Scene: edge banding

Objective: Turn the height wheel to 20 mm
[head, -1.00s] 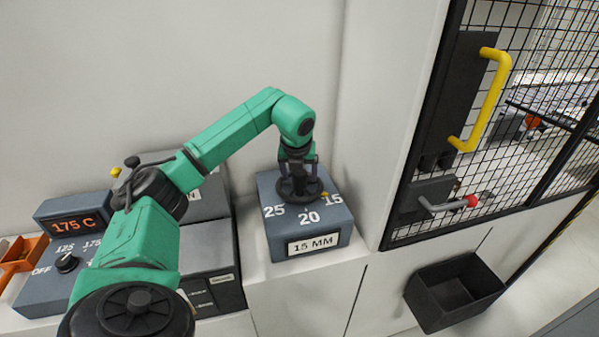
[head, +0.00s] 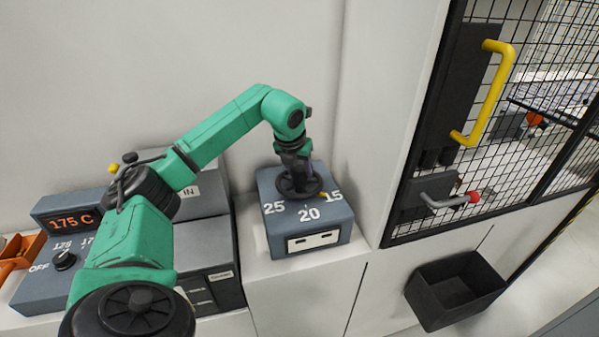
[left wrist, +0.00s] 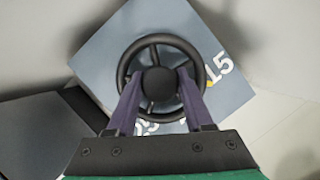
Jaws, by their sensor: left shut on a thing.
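The black height wheel (head: 313,190) lies on top of a grey box (head: 275,234) with the marks 25, 20 and 15 around its front. It also shows in the left wrist view (left wrist: 160,38), with spokes and a round hub. A small yellow pointer (head: 323,194) sits at the wheel's rim near the 15. The box's white display (head: 313,241) shows dashes, no number. My left gripper (head: 298,174) is over the wheel, pointing down. In the left wrist view its two fingers (left wrist: 160,88) reach in on both sides of the hub, shut on the wheel. My right gripper is out of view.
Left of the box are a dark unit (head: 205,250) and a control box with an orange 175 C display (head: 72,222) and a knob (head: 65,260). A wall stands close behind. At right are a mesh door with a yellow handle (head: 487,95) and a black bin (head: 455,290).

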